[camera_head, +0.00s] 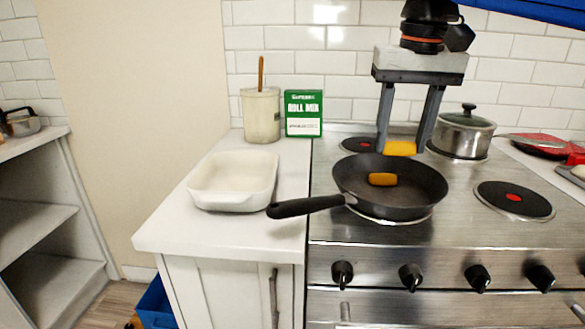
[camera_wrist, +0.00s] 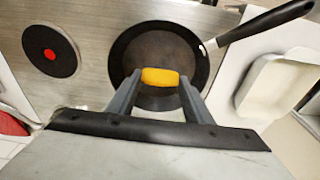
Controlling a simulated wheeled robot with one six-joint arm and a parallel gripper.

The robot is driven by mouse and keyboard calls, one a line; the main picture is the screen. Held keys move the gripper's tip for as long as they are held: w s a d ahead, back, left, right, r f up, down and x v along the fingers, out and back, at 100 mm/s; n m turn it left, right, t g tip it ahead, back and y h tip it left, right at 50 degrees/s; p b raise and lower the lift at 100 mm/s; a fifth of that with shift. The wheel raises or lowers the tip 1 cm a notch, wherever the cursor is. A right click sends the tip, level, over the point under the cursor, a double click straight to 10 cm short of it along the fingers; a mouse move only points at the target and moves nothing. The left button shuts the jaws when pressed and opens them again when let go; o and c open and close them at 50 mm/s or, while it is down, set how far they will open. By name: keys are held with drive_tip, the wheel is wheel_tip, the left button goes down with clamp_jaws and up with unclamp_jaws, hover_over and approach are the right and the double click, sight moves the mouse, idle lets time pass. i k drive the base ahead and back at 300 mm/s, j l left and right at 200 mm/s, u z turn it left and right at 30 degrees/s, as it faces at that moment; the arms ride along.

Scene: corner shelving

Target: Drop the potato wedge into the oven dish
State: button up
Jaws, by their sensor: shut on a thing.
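My gripper (camera_head: 402,150) is shut on an orange-yellow potato wedge (camera_head: 400,148), held above the far side of the frying pan. In the wrist view the held wedge (camera_wrist: 160,77) sits between the two fingertips (camera_wrist: 160,82). A second, similar wedge (camera_head: 382,179) lies in the pan; I cannot make it out in the wrist view. The white oven dish (camera_head: 232,196) stands on the counter left of the stove and looks empty. It also shows at the right of the wrist view (camera_wrist: 262,85), apart from my gripper.
The dark frying pan (camera_head: 420,188) sits on the stove, its handle (camera_head: 305,206) reaching left over the counter. A lidded pot (camera_head: 462,138) stands right of my gripper. A jar with a wooden utensil (camera_head: 261,115) and a green box (camera_head: 303,112) stand behind the dish.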

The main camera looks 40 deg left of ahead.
sight(247, 188)
drive_tip(key=u, duration=1.8)
drive_tip(key=i+z, duration=0.1)
drive_tip(key=z, duration=0.3)
drive_tip(key=i+j+z, duration=0.1)
drive_tip(key=z, duration=0.3)
drive_tip(key=i+j+z, duration=0.1)
drive_tip(key=z, duration=0.3)
drive_tip(key=k+j, duration=0.05)
drive_tip(key=j, duration=0.05)
